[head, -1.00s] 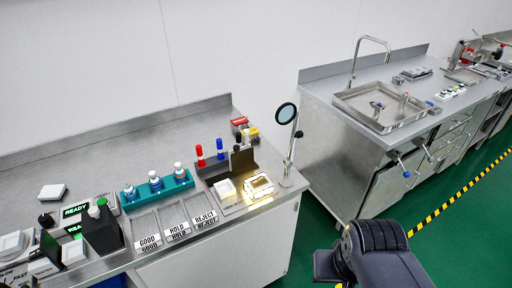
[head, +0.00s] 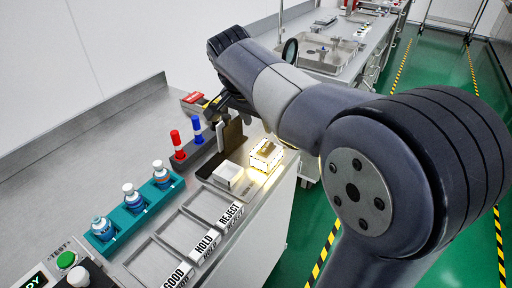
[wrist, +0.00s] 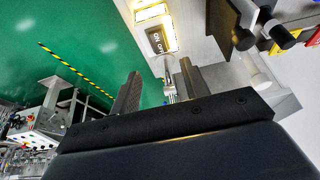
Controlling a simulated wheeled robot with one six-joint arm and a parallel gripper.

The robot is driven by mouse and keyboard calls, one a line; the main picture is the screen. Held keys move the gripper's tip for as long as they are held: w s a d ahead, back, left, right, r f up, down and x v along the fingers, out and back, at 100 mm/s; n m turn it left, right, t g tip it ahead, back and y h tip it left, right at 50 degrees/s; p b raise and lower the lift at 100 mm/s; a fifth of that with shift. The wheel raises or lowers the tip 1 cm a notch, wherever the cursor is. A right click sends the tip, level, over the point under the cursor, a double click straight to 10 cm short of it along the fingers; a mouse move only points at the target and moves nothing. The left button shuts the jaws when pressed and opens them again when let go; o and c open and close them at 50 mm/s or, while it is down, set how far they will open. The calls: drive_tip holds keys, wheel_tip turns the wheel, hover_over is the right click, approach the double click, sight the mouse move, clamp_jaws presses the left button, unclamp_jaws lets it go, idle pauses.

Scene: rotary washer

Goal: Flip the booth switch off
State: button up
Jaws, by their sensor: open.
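The booth switch (wrist: 157,41) shows in the wrist view as a dark plate marked ON and OFF, just beside the glowing booth (wrist: 150,13). Its lever position is not clear. My gripper (wrist: 160,80) has its two dark fingers apart, a little below the switch plate in that picture. A small metal piece shows between the fingers; I cannot tell what it is or whether they touch it. My gripper is near the dark upright holder there, mostly hidden by my arm, and I cannot make out the switch.
Red and blue markers (head: 196,128) stand in a holder by the booth. A white block (head: 228,174) sits beside it. A teal rack (head: 135,210) holds several bottles. Trays are labelled GOOD, HOLD and REJECT (head: 230,213).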

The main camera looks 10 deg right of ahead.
sight(266, 146)
drive_tip(key=b+x, duration=0.1)
drive_tip(key=x, duration=0.9)
drive_tip(key=shift+d+f, duration=0.1)
drive_tip(key=shift+f, duration=0.05)
